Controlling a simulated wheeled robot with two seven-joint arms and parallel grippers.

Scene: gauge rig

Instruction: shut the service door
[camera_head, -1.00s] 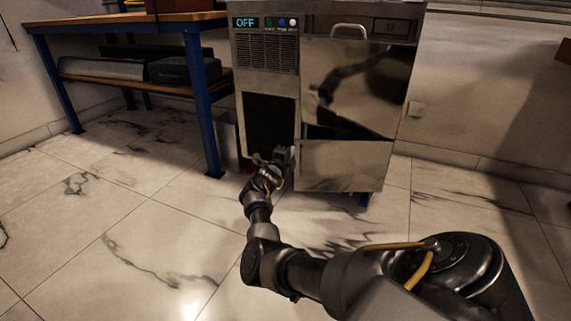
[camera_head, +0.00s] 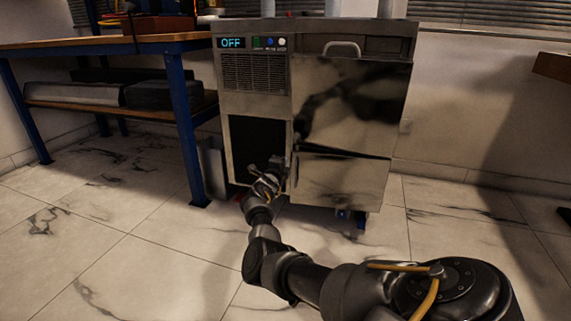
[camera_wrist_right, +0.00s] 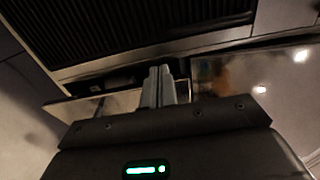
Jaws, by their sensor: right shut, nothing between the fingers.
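The service door appears to be the narrow grey panel (camera_head: 212,167) standing out at the lower left side of the steel machine (camera_head: 340,105) in the head view. It looks swung open, beside a dark opening (camera_head: 255,145) under the vent grille. My right gripper (camera_head: 277,167) is shut and empty, in front of the lower right part of that opening. Whether it touches the machine cannot be told. In the right wrist view its closed fingers (camera_wrist_right: 160,78) point toward metal edges below a dark slatted area. My left gripper is not in view.
A workbench (camera_head: 120,43) with blue legs stands left of the machine, its near leg (camera_head: 188,150) close to the grey panel. A large steel front with a handle (camera_head: 342,46) fills the machine's right side. The tiled floor (camera_head: 110,240) at front left is clear.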

